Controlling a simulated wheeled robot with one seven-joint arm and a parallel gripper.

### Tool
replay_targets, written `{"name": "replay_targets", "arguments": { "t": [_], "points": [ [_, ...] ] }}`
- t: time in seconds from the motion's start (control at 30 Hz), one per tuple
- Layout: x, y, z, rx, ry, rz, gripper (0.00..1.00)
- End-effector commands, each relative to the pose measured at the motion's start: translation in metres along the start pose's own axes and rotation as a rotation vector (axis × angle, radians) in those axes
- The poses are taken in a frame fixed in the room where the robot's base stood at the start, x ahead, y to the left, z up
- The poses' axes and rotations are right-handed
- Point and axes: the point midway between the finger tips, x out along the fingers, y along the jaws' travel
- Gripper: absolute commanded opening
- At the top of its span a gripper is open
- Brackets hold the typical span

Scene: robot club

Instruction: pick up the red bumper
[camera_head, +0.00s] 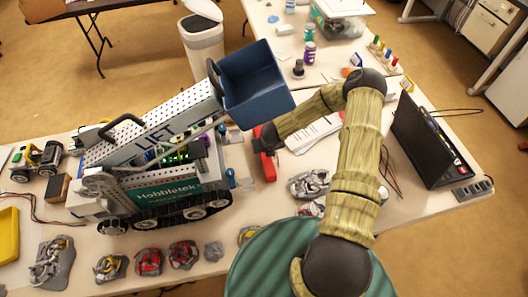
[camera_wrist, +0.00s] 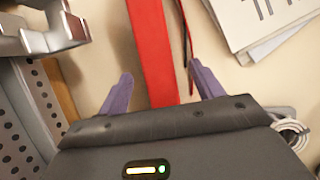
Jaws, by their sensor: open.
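The red bumper (camera_wrist: 153,48) is a long flat red bar on the pale table, running up the wrist view between my two purple fingers. My gripper (camera_wrist: 161,70) is open, with one finger on each side of the bar and a gap to both. I cannot tell how far the fingertips are above the table. In the head view the bumper (camera_head: 268,167) lies right of the tracked robot, and my gripper (camera_head: 268,138) covers its middle.
The tracked lift robot (camera_head: 165,195) with its raised blue bucket (camera_head: 255,85) stands close on the left. White papers (camera_head: 312,134) lie to the right of the bumper. Grey-mounted parts (camera_head: 308,184) lie nearer, and a black case (camera_head: 430,145) stands at the right.

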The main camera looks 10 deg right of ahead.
Motion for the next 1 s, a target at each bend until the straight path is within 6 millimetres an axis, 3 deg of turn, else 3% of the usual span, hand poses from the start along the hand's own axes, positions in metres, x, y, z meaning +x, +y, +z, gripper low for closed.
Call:
{"name": "replay_targets", "arguments": {
  "t": [0.27,0.7,1.0],
  "points": [
    [0.002,0.000,0.001,0.001,0.000,0.000,0.66],
    [0.047,0.004,0.003,0.001,0.001,0.000,0.66],
    [0.051,0.003,0.003,0.000,0.000,0.000,0.66]
  ]
}}
